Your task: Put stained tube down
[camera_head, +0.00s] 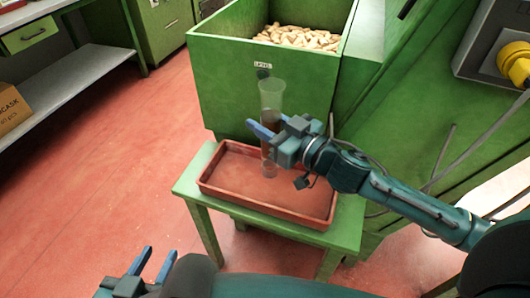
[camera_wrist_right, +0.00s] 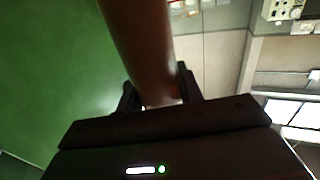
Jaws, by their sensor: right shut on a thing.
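The stained tube (camera_head: 271,95) is a clear, upright cylinder with brown staining in its lower part. My right gripper (camera_head: 265,130) is shut around its middle and holds it over the red-brown tray (camera_head: 255,196). In the right wrist view the brown tube (camera_wrist_right: 142,45) stands between the fingers (camera_wrist_right: 158,100). Whether the tube's bottom touches the tray floor, I cannot tell. My left gripper (camera_head: 152,264) is at the bottom left, away from the tube, with its blue fingers apart and nothing between them.
The tray lies on a small green table (camera_head: 190,184). Behind it stands a green bin (camera_head: 225,85) filled with cork stoppers (camera_head: 300,37). A green machine (camera_head: 415,110) is at the right. Apart from the tube, the tray looks empty. Open red floor (camera_head: 100,150) lies at the left.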

